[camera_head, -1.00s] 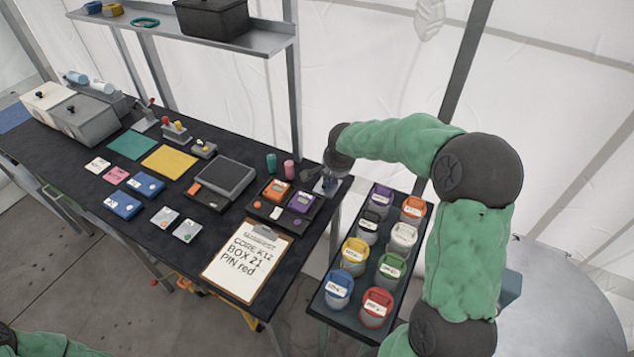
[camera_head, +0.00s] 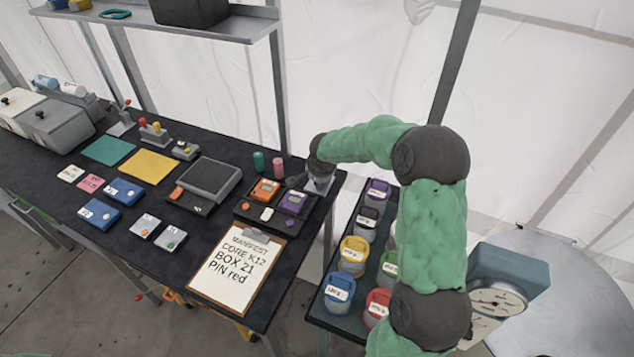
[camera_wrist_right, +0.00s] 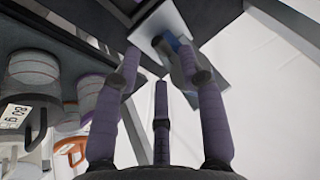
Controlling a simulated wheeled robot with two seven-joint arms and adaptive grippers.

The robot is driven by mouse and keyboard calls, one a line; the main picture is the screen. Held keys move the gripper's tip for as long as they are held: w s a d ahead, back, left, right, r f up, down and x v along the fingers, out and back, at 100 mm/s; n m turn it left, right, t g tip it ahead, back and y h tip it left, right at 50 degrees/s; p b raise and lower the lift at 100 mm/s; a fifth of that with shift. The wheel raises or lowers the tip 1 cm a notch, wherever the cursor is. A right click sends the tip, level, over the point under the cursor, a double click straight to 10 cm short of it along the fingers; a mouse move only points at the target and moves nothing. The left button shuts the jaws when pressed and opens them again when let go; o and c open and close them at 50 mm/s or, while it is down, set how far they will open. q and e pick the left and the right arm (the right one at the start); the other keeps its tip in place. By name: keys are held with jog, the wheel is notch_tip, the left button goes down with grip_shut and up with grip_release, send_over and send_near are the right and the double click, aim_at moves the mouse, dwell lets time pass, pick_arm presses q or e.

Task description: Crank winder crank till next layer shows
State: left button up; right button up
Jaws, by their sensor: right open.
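A small pale metal piece, perhaps the winder (camera_head: 320,184), sits at the right back corner of the dark table. In the right wrist view a pale plate (camera_wrist_right: 160,22) with a blue part (camera_wrist_right: 183,58) shows at the fingertips. I cannot make out a crank handle or any layer. My right gripper (camera_wrist_right: 165,70) is open, its purple fingers spread around the blue part's edge; whether they touch it is unclear. In the head view it reaches the same corner, largely hidden by its wrist. My left gripper is out of view.
A clipboard (camera_head: 237,272) reading "CORE K12, BOX 21, PIN red" lies at the table's front. Orange (camera_head: 265,190) and purple (camera_head: 294,201) devices sit near the corner. A rack of coloured weight jars (camera_head: 340,287) and a dial scale (camera_head: 505,290) stand right, partly behind my arm.

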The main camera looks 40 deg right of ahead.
jog(key=shift+x, duration=2)
grip_shut()
